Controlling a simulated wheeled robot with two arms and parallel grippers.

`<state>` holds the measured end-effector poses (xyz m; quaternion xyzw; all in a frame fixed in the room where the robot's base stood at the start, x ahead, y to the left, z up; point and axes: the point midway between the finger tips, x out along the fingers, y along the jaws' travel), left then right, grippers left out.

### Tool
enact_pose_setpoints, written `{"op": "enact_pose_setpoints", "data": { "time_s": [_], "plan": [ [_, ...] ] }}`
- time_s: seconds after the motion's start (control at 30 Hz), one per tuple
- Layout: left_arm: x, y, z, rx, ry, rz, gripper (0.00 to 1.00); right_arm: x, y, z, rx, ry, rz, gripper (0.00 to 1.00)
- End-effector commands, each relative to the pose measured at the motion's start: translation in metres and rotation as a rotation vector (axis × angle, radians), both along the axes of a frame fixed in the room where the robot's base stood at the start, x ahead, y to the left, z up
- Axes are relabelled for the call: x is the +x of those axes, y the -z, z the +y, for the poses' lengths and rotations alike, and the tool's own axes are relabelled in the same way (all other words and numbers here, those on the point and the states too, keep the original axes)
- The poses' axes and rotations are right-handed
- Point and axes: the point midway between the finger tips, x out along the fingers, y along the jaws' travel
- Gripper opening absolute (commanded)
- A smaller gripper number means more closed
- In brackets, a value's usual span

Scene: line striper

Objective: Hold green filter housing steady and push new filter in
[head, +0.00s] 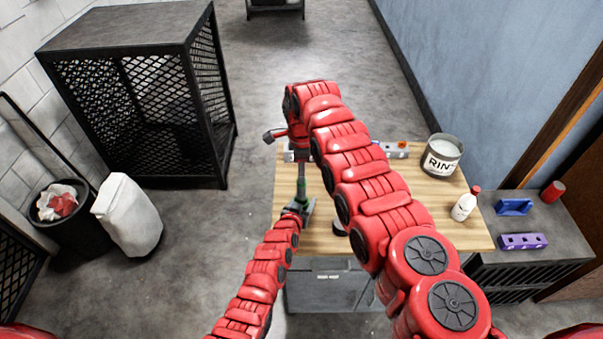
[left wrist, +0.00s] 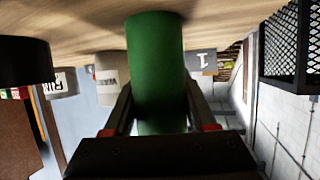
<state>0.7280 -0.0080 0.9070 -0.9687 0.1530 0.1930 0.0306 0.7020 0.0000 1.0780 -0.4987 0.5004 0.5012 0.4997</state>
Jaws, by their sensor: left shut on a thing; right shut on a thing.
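The green filter housing (head: 301,187) stands over the near left part of the wooden table in the head view. In the left wrist view it is a large green cylinder (left wrist: 156,62) between the two fingers. My left gripper (head: 297,208) is shut on it; its fingers (left wrist: 157,115) lie along both sides of the cylinder. My right arm reaches across the table, and my right gripper (head: 303,152) points down beyond the housing, near the table's left edge. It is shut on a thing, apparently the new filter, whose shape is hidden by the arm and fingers.
A blue piece (head: 514,207) and a purple block (head: 522,241) lie on the side cabinet. A black mesh cage (head: 140,100) stands at left.

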Motion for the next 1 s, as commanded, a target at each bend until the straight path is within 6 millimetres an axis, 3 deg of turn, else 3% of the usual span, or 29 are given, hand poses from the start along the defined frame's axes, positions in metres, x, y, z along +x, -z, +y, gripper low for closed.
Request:
{"op": "enact_pose_setpoints", "data": {
  "time_s": [0.2,0.23,0.4,0.63,0.77,1.0],
  "plan": [
    [0.0003,-0.0006,0.0,0.0,0.0,-0.001,0.0,0.0,-0.0009,-0.0001,0.0,0.0,0.0,0.0],
    [0.0003,-0.0007,0.0,0.0,0.0,-0.001,0.0,0.0001,-0.001,-0.0001,0.0,0.0,0.0,0.25],
    [0.0003,-0.0006,0.0001,0.0,0.0,-0.001,0.0,0.0002,-0.001,0.0,0.0,0.0,-0.001,0.56],
    [0.0004,-0.0008,0.0,-0.001,0.0,-0.002,0.0,0.0002,-0.001,0.0001,0.0,0.0,-0.001,0.58],
    [0.0003,-0.0006,0.0,0.0,0.0,-0.001,0.0,0.0002,-0.0009,0.0001,0.0,0.0,-0.001,0.78],
    [0.0003,-0.0007,0.0,0.0,0.0,-0.001,0.0,0.0002,-0.001,0.0002,0.0,0.0,-0.001,0.78]
  ]
}}
